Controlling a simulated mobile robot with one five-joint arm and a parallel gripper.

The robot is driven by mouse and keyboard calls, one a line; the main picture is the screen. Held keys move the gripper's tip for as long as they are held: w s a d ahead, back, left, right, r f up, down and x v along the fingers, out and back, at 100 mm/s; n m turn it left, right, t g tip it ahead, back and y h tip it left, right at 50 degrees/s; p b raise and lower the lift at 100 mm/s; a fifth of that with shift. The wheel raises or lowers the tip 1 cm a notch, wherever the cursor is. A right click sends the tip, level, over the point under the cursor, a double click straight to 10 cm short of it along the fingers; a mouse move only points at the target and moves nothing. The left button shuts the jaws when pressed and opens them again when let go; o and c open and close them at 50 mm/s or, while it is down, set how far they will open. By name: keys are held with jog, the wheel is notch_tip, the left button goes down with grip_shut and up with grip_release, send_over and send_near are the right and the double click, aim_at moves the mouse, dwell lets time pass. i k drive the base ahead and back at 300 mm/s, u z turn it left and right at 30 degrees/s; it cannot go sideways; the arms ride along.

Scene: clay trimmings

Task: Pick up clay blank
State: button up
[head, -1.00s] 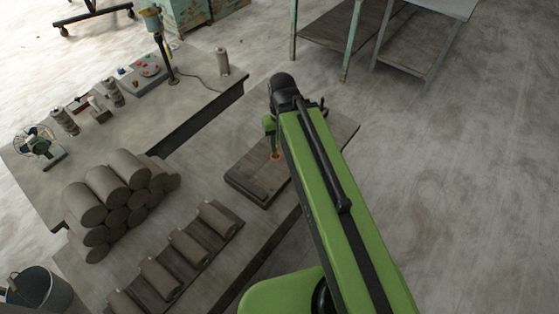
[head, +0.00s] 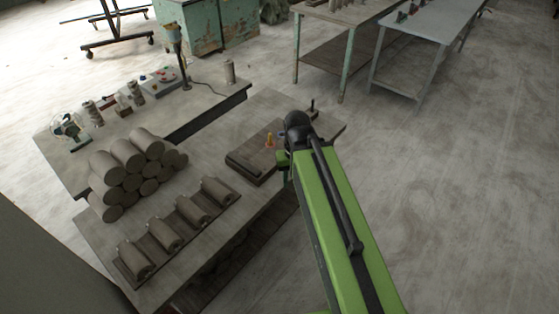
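Grey-brown clay blanks are cylinders. Several are stacked in a pile (head: 128,156) on the left of the table. Several more lie in a row in a slotted rack (head: 118,264) near the front edge; one of them (head: 219,191) is at the rack's right end. My gripper (head: 286,178) hangs at the end of my green arm, right of the rack and by the front edge of a dark wooden board (head: 246,160). It is apart from all the blanks. Its fingers are small and mostly hidden by the arm, so their opening cannot be told.
A small yellow-orange object (head: 270,140) stands on the board. A fan (head: 72,130), spools (head: 93,113) and a control box (head: 160,84) stand on the rear table. Other tables (head: 345,14) are behind. Open floor (head: 470,190) lies to the right.

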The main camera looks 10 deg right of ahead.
aim_at(138, 264)
jog(key=u, duration=0.2)
jog(key=i, duration=0.9)
jog(key=u, duration=4.65)
jog(key=i, duration=0.15)
jog(key=z, duration=2.35)
jog(key=k, duration=0.9)
jog(key=z, duration=0.2)
jog(key=i, duration=0.85)
jog(key=u, duration=0.05)
